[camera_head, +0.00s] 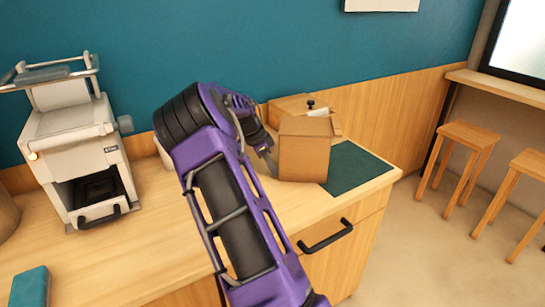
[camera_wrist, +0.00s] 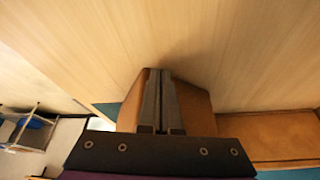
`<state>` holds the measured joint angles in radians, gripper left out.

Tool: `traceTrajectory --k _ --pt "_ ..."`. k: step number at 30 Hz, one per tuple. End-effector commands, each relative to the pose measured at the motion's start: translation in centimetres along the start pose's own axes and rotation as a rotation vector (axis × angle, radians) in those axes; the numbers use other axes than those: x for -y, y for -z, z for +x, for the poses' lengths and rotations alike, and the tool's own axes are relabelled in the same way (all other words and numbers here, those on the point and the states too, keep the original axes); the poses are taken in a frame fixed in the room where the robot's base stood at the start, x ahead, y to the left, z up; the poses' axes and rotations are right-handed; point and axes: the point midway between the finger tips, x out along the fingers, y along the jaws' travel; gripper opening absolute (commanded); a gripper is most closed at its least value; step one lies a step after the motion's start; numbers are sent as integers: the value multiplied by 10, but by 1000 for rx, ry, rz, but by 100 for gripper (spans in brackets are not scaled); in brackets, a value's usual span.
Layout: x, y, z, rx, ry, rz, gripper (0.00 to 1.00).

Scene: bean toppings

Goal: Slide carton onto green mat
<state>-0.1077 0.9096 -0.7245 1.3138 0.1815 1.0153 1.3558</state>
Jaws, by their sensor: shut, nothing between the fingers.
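A brown open-topped carton (camera_head: 303,158) stands upright on the wooden counter at the left edge of the green mat (camera_head: 358,168). How much of its base overlaps the mat is hidden. My gripper (camera_head: 268,152) is shut and empty, close to the carton's left side. In the wrist view my closed fingers (camera_wrist: 161,75) are in front of the carton (camera_wrist: 197,108), covering its middle. I cannot tell whether they touch it. A strip of the mat shows left of the carton in the wrist view (camera_wrist: 105,110).
Another brown box (camera_head: 288,106) stands behind the carton, by the wall. A white coffee machine (camera_head: 78,150) stands at the left, and a teal item (camera_head: 30,287) lies front left. The counter ends right of the mat; stools (camera_head: 465,145) stand beyond.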

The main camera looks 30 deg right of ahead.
Motion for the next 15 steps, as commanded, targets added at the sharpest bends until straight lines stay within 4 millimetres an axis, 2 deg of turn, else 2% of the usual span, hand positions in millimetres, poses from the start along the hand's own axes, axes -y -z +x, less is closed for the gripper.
traceTrajectory --k 15 --pt "0 30 12 -1 1 0 0"
